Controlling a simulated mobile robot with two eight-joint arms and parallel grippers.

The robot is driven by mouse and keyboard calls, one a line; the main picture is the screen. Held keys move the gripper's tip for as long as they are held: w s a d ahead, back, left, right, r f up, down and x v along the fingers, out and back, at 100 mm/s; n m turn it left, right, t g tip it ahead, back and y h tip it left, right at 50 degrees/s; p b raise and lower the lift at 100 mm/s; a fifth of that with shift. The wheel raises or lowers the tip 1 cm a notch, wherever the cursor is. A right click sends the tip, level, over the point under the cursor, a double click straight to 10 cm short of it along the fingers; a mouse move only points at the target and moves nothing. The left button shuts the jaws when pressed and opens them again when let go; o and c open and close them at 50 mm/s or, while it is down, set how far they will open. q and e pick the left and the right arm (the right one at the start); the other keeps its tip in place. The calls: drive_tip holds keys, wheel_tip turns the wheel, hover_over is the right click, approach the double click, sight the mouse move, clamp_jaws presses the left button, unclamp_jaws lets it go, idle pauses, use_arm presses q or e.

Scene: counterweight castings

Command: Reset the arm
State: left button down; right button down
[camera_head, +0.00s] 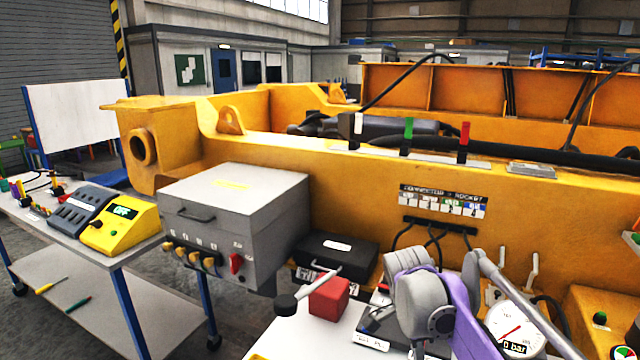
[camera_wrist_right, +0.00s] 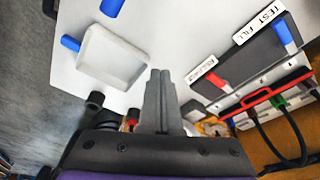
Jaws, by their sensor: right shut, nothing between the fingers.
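My right arm (camera_head: 432,300), with grey joints and a purple link, stands at the lower right of the head view. Its gripper cannot be made out there. In the right wrist view my right gripper (camera_wrist_right: 161,85) is shut, its two grey fingers together with nothing between them. The fingers point over a white tabletop (camera_wrist_right: 180,30), between a white square tray (camera_wrist_right: 108,58) and a dark panel with labels (camera_wrist_right: 240,62). I cannot tell how high above the tabletop they are. My left gripper is not in view.
A yellow machine frame (camera_head: 330,170) crosses the head view, with a grey control box (camera_head: 235,205) before it. A red block (camera_head: 328,298), a black case (camera_head: 335,250) and a pressure gauge (camera_head: 515,330) crowd the front. A yellow meter (camera_head: 120,228) stands on the left table.

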drive_tip(key=s+f+n+t+y, duration=0.1)
drive_tip(key=s+f+n, duration=0.3)
drive_tip(key=s, duration=0.3)
drive_tip(key=s+a+f+n+t+p, duration=0.1)
drive_tip(key=s+f+n+t, duration=0.1)
drive_tip(key=s+n, duration=0.5)
drive_tip(key=s+f+n+t+y, duration=0.1)
drive_tip(key=s+f+n+t, duration=0.1)
drive_tip(key=s+f+n, duration=0.3)
drive_tip(key=s, duration=0.4)
drive_tip(key=shift+a+f+n+y, duration=0.3)
drive_tip(key=shift+f+n, duration=0.05)
drive_tip(key=shift+n, duration=0.05)
